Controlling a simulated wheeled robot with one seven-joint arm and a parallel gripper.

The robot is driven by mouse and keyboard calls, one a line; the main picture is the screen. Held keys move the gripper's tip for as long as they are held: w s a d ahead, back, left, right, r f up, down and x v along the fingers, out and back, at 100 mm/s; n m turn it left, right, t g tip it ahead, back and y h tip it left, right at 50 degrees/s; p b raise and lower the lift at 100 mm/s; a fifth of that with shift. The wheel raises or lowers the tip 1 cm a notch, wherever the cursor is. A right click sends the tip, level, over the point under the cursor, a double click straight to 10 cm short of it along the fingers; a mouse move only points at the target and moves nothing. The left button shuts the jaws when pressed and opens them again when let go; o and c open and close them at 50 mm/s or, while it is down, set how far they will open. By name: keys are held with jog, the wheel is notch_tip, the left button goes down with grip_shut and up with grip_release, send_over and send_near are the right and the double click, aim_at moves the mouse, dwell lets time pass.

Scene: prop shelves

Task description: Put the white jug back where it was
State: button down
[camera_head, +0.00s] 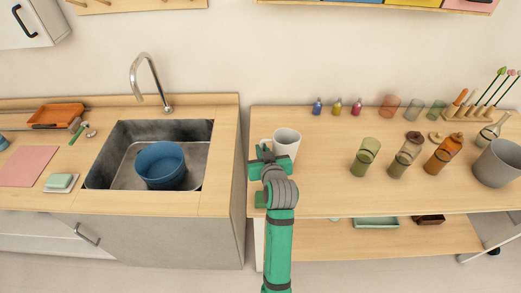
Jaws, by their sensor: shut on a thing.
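The white jug (288,141) is at the left end of the wooden shelf top (325,190), with its handle toward the left. My gripper (270,160) is at the jug's near side and is shut on it. My green arm reaches up from the bottom of the view and hides the jug's lower front. I cannot tell whether the jug's base touches the shelf top.
Left of a narrow gap is a counter with a sink (115,155) holding a blue pot (160,165). Small bottles (338,107), tinted glasses (366,156) and a grey pot (498,163) stand right of the jug. The shelf top's front middle is clear.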

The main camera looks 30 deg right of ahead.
jog(key=shift+a+f, duration=0.1)
jog(key=shift+f, duration=0.05)
jog(key=shift+s, duration=0.2)
jog(key=shift+f, duration=0.1)
jog(key=c, duration=1.8)
grip_release()
jog(key=shift+c, duration=0.2)
jog(key=shift+w, duration=0.1)
